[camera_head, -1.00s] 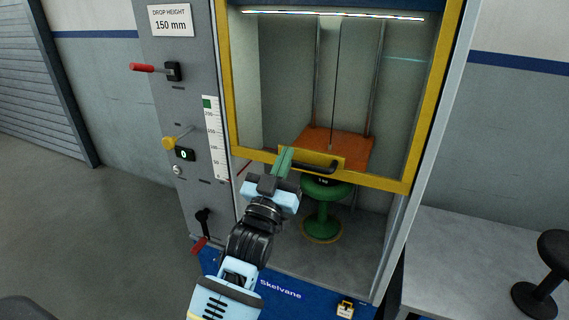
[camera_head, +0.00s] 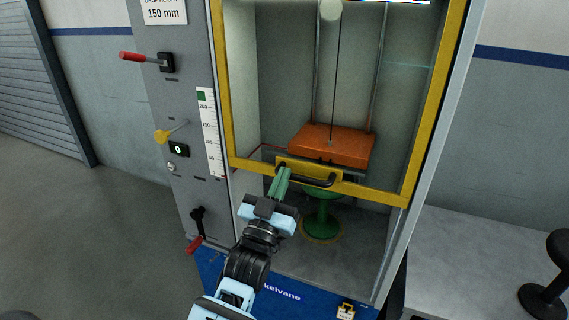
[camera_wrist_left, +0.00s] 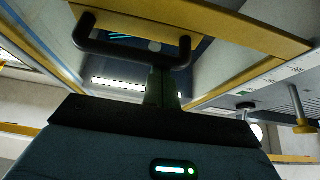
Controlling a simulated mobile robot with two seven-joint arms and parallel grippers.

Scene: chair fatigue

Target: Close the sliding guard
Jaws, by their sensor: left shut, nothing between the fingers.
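The sliding guard is a clear pane in a yellow frame (camera_head: 375,194) on the front of the test machine. Its lower bar hangs partway down, with an open gap below it. A black bar handle (camera_head: 312,179) sits on a yellow plate at the middle of that bar. My left gripper (camera_head: 281,177) has green fingers, shut and empty, with their tips at the handle's left end. In the left wrist view the handle (camera_wrist_left: 132,51) is just ahead of the fingers (camera_wrist_left: 161,88); I cannot tell whether they touch. My right gripper is not in view.
Inside the machine, a green stool (camera_head: 322,222) stands under an orange block (camera_head: 333,146). A grey panel on the left carries a red lever (camera_head: 134,56), a yellow knob (camera_head: 161,137) and a lower red-handled lever (camera_head: 195,243). A grey table (camera_head: 470,262) with a black stool (camera_head: 543,290) is at right.

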